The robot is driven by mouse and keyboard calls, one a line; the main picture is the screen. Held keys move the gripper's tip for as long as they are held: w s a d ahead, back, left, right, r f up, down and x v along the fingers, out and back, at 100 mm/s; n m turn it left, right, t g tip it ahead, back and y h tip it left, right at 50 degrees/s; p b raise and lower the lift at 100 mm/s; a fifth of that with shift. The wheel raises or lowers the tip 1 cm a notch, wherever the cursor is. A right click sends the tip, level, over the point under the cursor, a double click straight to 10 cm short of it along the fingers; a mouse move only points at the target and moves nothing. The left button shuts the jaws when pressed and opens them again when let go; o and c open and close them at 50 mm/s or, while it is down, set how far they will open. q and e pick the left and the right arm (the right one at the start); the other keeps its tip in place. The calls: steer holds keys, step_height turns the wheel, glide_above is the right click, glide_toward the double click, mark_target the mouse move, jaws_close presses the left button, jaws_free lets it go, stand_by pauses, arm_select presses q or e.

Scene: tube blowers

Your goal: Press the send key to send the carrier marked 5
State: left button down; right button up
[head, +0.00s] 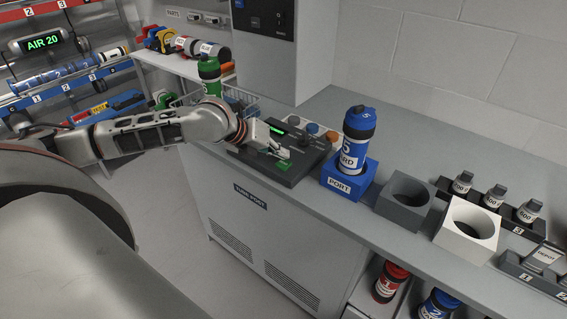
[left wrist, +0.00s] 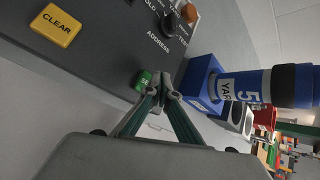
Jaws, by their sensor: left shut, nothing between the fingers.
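The blue carrier marked 5 (head: 357,145) stands upright in the blue holder labelled PORT (head: 341,184) on the counter; it also shows at the right of the left wrist view (left wrist: 262,87). The dark control panel (head: 270,165) lies left of it, with a lit green display. The green send key (left wrist: 146,79) is near the panel's front edge, its label partly hidden by my fingers. My left gripper (head: 284,156) is shut and empty, its fingertips right at the green key; I cannot tell if they touch it. My right gripper is not in view.
The panel also has a yellow CLEAR key (left wrist: 55,25) and an orange button (left wrist: 190,12). A grey holder (head: 405,200) and a white holder (head: 468,230) stand empty to the right. A green carrier (head: 209,75) stands behind my left arm.

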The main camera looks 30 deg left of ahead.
arm_select(q)
steer(key=shift+f, duration=0.15)
steer(key=shift+f+p, duration=0.15)
steer(key=shift+p, duration=0.15)
steer(key=shift+f, duration=0.15)
